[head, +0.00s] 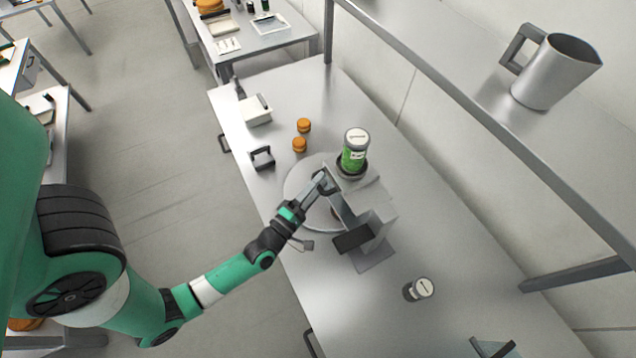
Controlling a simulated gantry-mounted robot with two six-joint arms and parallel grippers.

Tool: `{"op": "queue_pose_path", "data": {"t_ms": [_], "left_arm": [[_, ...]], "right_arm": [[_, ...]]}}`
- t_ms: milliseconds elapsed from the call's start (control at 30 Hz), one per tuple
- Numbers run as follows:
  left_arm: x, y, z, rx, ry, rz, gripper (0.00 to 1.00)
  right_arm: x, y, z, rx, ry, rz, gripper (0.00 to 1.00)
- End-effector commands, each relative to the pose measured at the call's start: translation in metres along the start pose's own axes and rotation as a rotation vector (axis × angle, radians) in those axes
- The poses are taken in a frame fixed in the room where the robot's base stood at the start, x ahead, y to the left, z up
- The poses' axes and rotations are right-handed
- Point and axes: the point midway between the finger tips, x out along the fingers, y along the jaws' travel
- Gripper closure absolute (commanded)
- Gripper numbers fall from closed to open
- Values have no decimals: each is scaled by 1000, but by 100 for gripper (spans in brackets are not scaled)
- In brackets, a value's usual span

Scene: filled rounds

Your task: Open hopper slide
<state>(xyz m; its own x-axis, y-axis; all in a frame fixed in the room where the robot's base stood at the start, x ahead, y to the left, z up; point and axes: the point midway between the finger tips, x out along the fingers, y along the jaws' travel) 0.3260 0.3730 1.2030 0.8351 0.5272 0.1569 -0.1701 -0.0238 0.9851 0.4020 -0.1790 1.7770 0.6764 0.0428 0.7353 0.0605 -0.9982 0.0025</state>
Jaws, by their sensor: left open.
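The hopper machine (378,195) stands on the steel table (340,305), with a round grey plate (299,178) at its left side. A green-labelled jar with a pale lid (354,150) sits upright on top of the machine. My left gripper (321,183) is open at the machine's near left side, over the round plate and close to the machine's front. I cannot tell whether its fingers touch the machine. The slide cannot be made out clearly; the gripper and arm hide part of that area. My right gripper is not in view.
A shelf with a metal jug (554,72) overhangs the table's back edge.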

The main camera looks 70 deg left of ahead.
Motion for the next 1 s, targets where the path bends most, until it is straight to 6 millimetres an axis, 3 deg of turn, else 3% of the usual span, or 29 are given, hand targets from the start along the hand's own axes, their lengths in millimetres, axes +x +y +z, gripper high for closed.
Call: {"op": "queue_pose_path", "data": {"t_ms": [233, 500, 1000], "left_arm": [[1, 0, 0, 0, 0, 0, 50], [1, 0, 0, 0, 0, 0, 99], [1, 0, 0, 0, 0, 0, 100]], "right_arm": [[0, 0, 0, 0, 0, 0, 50], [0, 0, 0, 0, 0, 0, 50], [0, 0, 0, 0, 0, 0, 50]]}}
